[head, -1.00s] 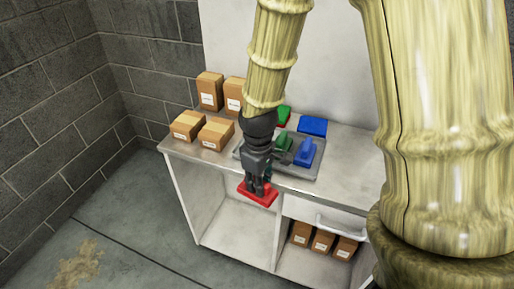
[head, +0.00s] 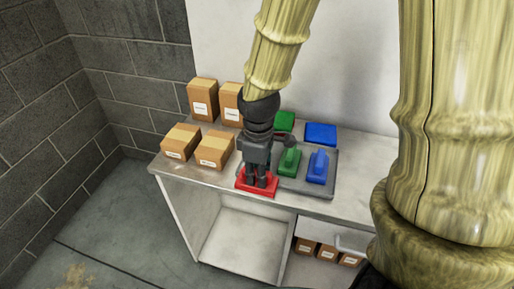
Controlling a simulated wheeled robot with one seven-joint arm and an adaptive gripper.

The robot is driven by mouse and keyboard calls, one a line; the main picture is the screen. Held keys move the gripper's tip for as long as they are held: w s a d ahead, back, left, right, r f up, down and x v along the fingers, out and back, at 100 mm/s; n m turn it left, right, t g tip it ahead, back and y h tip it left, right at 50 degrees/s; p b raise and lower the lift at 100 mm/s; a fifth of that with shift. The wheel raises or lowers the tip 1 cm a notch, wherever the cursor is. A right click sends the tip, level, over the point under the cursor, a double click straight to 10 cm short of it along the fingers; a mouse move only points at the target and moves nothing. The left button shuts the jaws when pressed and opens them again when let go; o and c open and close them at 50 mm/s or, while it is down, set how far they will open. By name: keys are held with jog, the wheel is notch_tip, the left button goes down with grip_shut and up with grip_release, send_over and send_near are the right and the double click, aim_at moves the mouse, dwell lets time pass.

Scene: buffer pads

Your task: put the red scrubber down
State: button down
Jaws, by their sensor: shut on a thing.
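The red scrubber (head: 258,187) is at the front edge of the counter in the head view, below my gripper (head: 259,178). My gripper is shut on its upper part, so the handle is mostly hidden. The scrubber's flat red base shows around the fingertips. I cannot tell whether the base touches the surface. A grey tray (head: 326,188) lies just right of it. In the tray stand a green scrubber (head: 290,163) and a blue scrubber (head: 318,167). My gripper and wrist hide the tray's left part.
A green pad (head: 285,121) and a blue pad (head: 321,133) lie behind the tray. Several cardboard boxes (head: 181,142) stand on the counter's left. The counter (head: 350,200) has bare room at the right front. More boxes (head: 327,252) sit on the shelf below.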

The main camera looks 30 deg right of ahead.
jog(key=w+d+p, duration=0.1)
jog(key=w+d, duration=0.2)
jog(key=w, duration=0.1)
jog(key=w+d+f+p, duration=0.1)
jog(key=w+d, duration=0.2)
jog(key=w, duration=0.1)
jog(key=w+d+p, duration=0.1)
jog(key=w+d, duration=0.2)
jog(key=shift+w+d+f, duration=0.15)
jog(key=shift+w+d, duration=0.1)
jog(key=shift+w, duration=0.15)
jog(key=shift+f+p, duration=0.6)
jog(key=shift+f, duration=1.15)
jog(key=c, duration=1.4)
grip_release()
jog(key=shift+f, duration=0.15)
jog(key=shift+o, duration=0.5)
notch_tip(320, 180, up, 12)
jog(key=b, duration=0.2)
jog(key=shift+r, duration=0.2)
